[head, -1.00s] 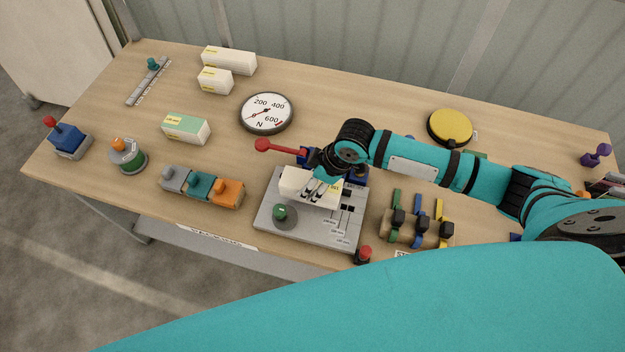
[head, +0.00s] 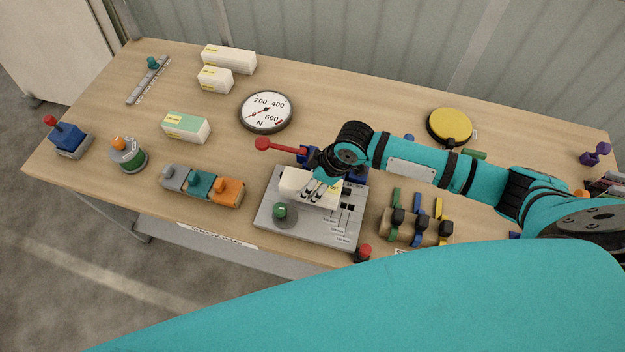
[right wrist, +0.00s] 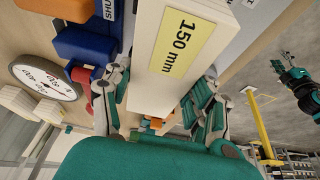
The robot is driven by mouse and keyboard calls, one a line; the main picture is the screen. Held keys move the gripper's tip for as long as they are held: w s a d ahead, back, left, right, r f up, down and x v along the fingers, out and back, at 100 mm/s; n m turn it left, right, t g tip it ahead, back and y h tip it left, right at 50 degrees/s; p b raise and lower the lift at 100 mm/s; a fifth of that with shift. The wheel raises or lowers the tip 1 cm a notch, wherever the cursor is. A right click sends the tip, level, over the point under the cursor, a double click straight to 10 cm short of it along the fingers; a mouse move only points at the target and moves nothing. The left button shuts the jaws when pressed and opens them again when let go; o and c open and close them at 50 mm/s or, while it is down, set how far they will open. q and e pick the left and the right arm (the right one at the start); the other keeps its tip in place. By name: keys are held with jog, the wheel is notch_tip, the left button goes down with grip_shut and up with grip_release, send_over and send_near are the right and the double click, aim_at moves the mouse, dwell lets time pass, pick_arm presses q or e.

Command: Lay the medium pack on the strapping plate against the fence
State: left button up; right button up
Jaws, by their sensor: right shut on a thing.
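My right gripper (head: 313,192) is shut on a white pack (head: 294,184), with a finger on either side. In the right wrist view the pack (right wrist: 160,95) has a yellow "150 mm" label. The pack is at the strapping plate (head: 320,232), over its back part; I cannot tell whether it touches the plate. My gripper and forearm hide part of the pack and the back of the plate, where the fence is not clear. A teal and black part (right wrist: 295,80) at the right of the right wrist view may be my left gripper; its jaws are unclear.
A red lever (head: 275,146) with a blue base lies behind the plate. A green knob (head: 281,211) stands on the plate's front left. A dial gauge (head: 266,111), other packs (head: 229,59) and a row of coloured blocks (head: 203,187) are to the left. Strap holders (head: 415,228) are to the right.

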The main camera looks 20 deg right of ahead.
jog(key=shift+f+b, duration=0.4)
jog(key=shift+f, duration=0.65)
jog(key=o, duration=1.7)
jog(key=shift+f, duration=0.1)
jog(key=v, duration=1.2)
jog(key=shift+w, duration=0.1)
